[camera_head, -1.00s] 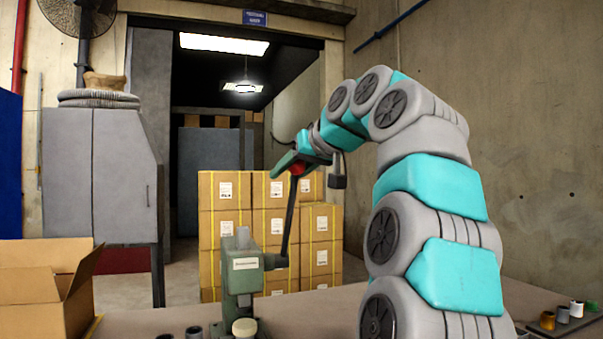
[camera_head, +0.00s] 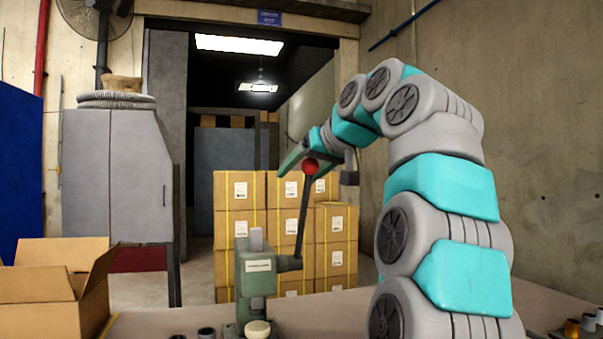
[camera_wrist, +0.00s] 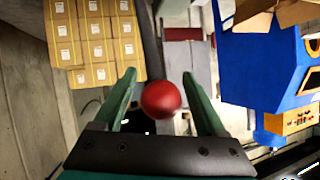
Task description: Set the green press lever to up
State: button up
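The green press (camera_head: 257,285) stands on the table in the head view. Its dark lever (camera_head: 303,218) rises from a pivot on the press's right side, steep and leaning slightly right, with a red ball knob (camera_head: 310,167) at its top. My gripper (camera_head: 292,158) is at the knob's height, beside it. In the wrist view the red knob (camera_wrist: 162,100) sits between the two spread green fingers of my gripper (camera_wrist: 162,85), with a gap on each side. The gripper is open and holds nothing.
Stacked cardboard boxes (camera_head: 240,205) stand behind the press. An open carton (camera_head: 50,300) is at the table's left. Small dark cups (camera_head: 206,333) sit near the front edge, and coloured spools (camera_head: 572,328) at the far right. A blue machine (camera_wrist: 265,70) shows in the wrist view.

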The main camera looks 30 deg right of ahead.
aim_at(313, 161)
jog(key=shift+s, duration=0.1)
jog(key=shift+v, duration=2.25)
jog(key=s+b, duration=0.1)
jog(key=s, duration=1.1)
jog(key=shift+d+b, duration=0.4)
jog(key=shift+s+r, duration=0.15)
